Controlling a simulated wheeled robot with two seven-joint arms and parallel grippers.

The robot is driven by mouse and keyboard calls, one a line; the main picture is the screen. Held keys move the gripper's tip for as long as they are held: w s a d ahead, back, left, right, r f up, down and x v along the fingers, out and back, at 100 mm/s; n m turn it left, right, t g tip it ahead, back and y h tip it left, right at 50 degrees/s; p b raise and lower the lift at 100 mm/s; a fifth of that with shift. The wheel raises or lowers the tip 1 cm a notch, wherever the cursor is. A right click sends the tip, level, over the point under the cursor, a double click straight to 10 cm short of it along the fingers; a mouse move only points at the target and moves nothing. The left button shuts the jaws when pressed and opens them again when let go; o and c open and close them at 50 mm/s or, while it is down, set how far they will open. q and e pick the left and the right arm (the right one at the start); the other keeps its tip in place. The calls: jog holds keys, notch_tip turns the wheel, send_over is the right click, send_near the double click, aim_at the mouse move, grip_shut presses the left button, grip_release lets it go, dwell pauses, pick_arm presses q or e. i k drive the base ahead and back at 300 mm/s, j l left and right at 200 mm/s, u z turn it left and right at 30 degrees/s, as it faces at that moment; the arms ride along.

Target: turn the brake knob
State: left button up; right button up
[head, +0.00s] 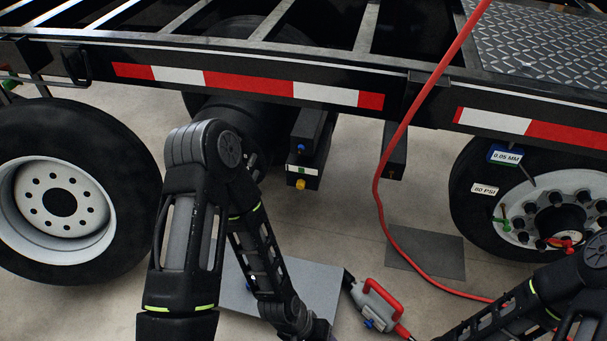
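A black box (306,160) hangs under the trailer frame near the centre. It has a blue knob (301,148) on its front and a yellow knob (300,184) at its lower end. I cannot tell from this view which of them is the brake knob. My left arm rises in front of the left wheel, bends at the elbow and runs down to the bottom edge, below and apart from the box. My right forearm runs down to the bottom edge at the lower right. The fingers of both grippers are out of view.
A trailer rail (250,82) crosses the upper view. Wheels stand at left (125,150) and right (475,170). A red hose (380,205) hangs down and runs right. A grey tool with a red handle (382,292) sits beside a grey panel (318,285).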

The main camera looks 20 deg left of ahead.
aim_at(301, 185)
jog(key=i+l, duration=0.2)
jog(key=l, duration=0.15)
jog(key=i+l, duration=0.15)
jog(key=l, duration=0.15)
jog(key=i+l, duration=0.2)
jog(key=l, duration=0.15)
